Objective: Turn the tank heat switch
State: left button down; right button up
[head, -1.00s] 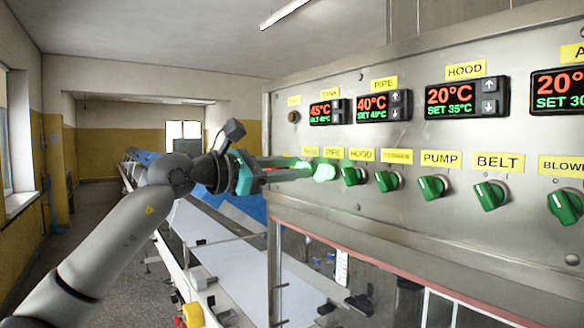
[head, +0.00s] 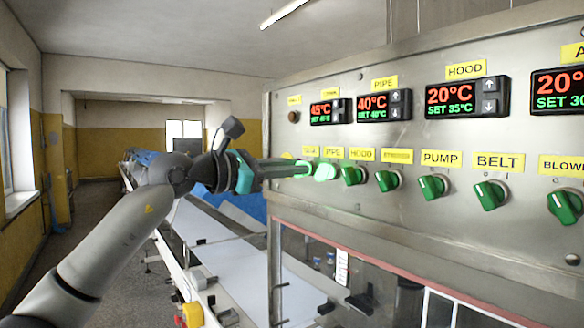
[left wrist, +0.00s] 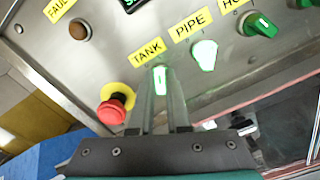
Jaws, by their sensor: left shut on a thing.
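The tank heat switch (left wrist: 160,78) is a small green-lit knob under the yellow TANK label (left wrist: 147,51) in the left wrist view. My left gripper (left wrist: 161,88) is shut on it, with one finger on each side of the knob. In the head view my left gripper (head: 306,169) reaches the panel from the left, and its fingers mostly hide the knob. The tank display (head: 328,112) above shows about 45°C. My right gripper is not in view.
The lit PIPE knob (head: 325,172) stands close to the right of my fingers, followed by several green knobs along the steel panel (head: 420,215). A red emergency stop button (left wrist: 113,112) sits left of my fingers. A white conveyor (head: 215,245) runs below.

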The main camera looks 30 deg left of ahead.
pick_arm(q)
jog(key=n, duration=1.1)
jog(key=shift+w+a+p, duration=0.15)
jog(key=shift+a+p, duration=0.15)
jog(key=shift+p, duration=0.1)
jog(key=shift+n, duration=0.3)
jog(key=c, duration=0.9)
grip_release()
